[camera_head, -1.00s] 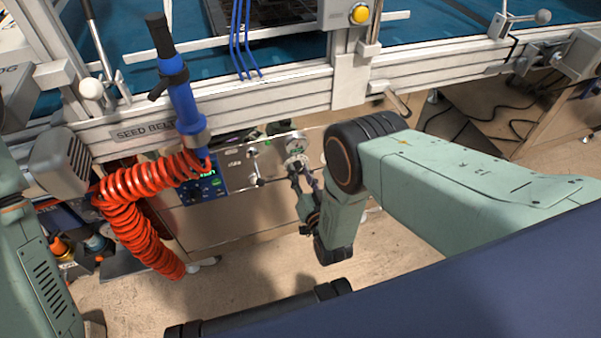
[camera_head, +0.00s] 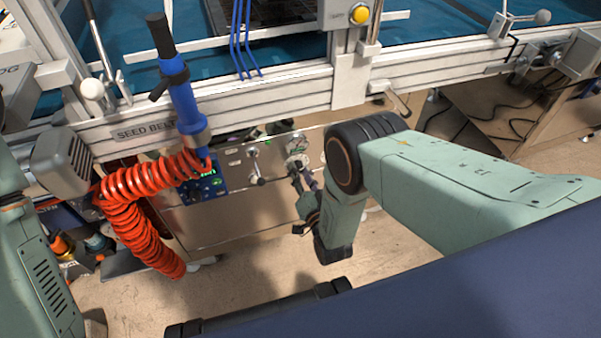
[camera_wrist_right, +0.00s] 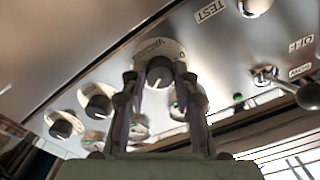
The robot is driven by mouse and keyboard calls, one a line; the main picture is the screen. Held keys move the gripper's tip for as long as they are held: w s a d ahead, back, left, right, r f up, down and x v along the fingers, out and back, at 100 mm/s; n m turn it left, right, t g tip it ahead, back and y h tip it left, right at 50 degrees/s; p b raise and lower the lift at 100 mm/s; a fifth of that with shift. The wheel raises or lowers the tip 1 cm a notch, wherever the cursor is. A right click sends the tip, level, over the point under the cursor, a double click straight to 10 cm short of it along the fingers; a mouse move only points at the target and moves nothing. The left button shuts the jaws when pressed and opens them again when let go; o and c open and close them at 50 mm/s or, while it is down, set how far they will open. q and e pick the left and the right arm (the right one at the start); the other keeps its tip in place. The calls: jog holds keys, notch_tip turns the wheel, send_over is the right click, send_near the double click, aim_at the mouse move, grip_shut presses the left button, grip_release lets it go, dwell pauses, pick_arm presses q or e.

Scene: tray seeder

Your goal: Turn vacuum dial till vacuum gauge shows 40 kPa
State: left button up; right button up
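The vacuum dial (camera_wrist_right: 159,73) is a dark round knob on a pale round plate, in the upper middle of the right wrist view. Its plate also shows small in the head view (camera_head: 296,144). My right gripper (camera_wrist_right: 159,78) has its two fingers apart, one on each side of the dial. A narrow gap seems to lie between each fingertip and the knob; contact cannot be made out. In the head view my right gripper (camera_head: 301,178) is at the panel. I cannot make out a vacuum gauge or a reading. My left gripper is out of view.
A metal front panel (camera_head: 235,215) carries a small lever (camera_head: 255,167) and a blue display (camera_head: 207,190) with unreadable green digits. A coiled red hose (camera_head: 130,215) hangs at left below a blue tool (camera_head: 182,100). Other dark knobs (camera_wrist_right: 65,125) sit left of the dial.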

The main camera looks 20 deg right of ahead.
jog(key=o, duration=0.4)
jog(key=shift+o, duration=0.2)
jog(key=shift+s, duration=0.1)
jog(key=s, duration=1.2)
jog(key=shift+d, duration=0.2)
